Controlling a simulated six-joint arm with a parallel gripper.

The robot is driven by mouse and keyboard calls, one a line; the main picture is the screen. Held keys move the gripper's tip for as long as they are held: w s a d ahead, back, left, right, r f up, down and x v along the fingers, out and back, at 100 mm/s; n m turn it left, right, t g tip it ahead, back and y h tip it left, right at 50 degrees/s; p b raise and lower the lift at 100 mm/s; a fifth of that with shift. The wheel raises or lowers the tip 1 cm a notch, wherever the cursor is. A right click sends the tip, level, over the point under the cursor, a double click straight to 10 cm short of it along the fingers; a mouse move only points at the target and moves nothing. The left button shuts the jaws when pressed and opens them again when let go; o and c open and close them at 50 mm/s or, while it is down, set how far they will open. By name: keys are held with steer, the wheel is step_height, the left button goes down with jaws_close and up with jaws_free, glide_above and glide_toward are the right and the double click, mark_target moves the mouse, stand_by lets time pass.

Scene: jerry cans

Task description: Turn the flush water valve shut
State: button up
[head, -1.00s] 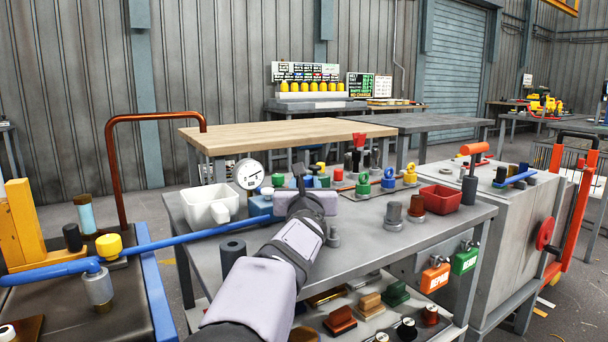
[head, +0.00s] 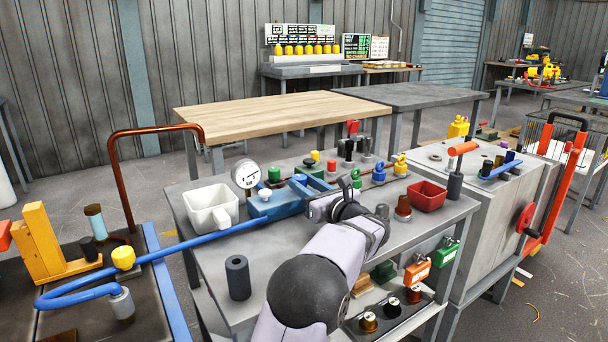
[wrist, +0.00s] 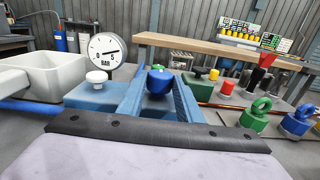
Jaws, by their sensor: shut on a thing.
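A blue rounded valve knob (wrist: 158,80) stands upright in the middle of the wrist view. I take it as the flush water valve, though no label is readable. My gripper's two blue ridged fingers (wrist: 158,97) lie on either side of it and are shut on it. In the head view my gripper (head: 308,184) reaches over the grey bench, and its fingers and wrist mostly hide the knob. A blue block (head: 270,204) with a white knob (wrist: 97,77) stands to the left. A round white BAR gauge (head: 246,174) is behind the block; its needle points to the right.
A white bin (head: 211,207) and a dark cylinder (head: 238,277) are left of my arm. Ringed green (wrist: 255,114) and blue (wrist: 298,119) fittings and a red tray (head: 427,191) are to the right. A blue hose (head: 190,242) runs left from the bench.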

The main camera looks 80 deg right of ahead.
stand_by(0.3)
steer(key=o, duration=1)
steer(key=shift+o, duration=0.2)
step_height(320, 180, up, 10)
steer(key=p, duration=0.3)
steer(key=shift+p, duration=0.3)
